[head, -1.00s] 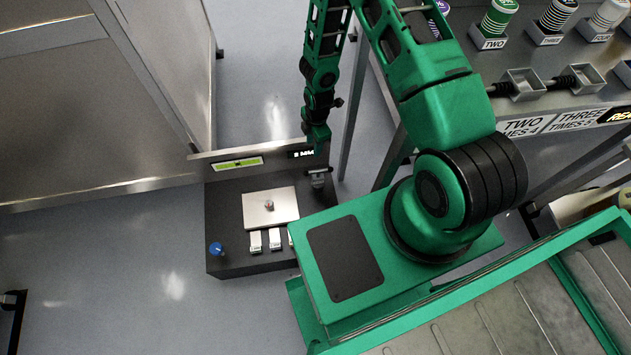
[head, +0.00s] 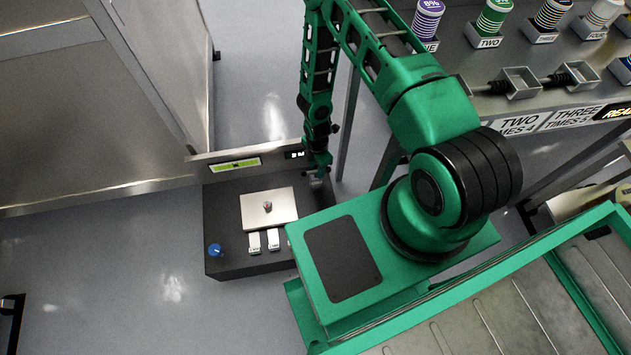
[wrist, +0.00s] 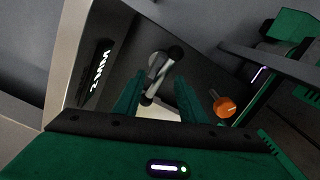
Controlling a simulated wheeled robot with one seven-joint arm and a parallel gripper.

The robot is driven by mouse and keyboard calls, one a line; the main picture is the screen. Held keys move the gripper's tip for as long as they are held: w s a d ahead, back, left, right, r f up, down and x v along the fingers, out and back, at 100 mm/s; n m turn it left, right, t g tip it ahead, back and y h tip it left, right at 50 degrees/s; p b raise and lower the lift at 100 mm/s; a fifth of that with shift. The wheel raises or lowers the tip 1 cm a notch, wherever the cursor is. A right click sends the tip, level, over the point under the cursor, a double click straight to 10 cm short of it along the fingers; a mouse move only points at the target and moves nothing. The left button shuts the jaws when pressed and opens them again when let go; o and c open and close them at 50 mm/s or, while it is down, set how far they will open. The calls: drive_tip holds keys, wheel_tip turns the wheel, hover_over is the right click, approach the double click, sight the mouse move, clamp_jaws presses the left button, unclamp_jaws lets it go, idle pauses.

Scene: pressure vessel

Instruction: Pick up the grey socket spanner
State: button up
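The grey socket spanner (wrist: 156,74) shows in the wrist view as a short silver shaft with a dark rounded end. It lies between and slightly beyond the fingertips. My gripper (wrist: 157,92) has its two green fingers apart, one on each side of the spanner, with gaps visible. In the head view my gripper (head: 318,170) points down over the right end of the black box (head: 228,215). There the spanner is mostly hidden by the gripper, and I cannot make out its contact with the box.
The black box bears a pale square plate (head: 282,202) with a small red-tipped part, white switches (head: 254,243), a blue knob (head: 215,249) and a lit display (head: 234,164). An orange knob (wrist: 225,106) is right of the fingers. A labelled bench (head: 480,70) stands right.

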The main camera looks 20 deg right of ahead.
sight(316, 172)
drive_tip(key=shift+w+f, duration=0.1)
drive_tip(key=shift+f, duration=1.85)
clamp_jaws()
drive_tip(key=shift+r, duration=0.1)
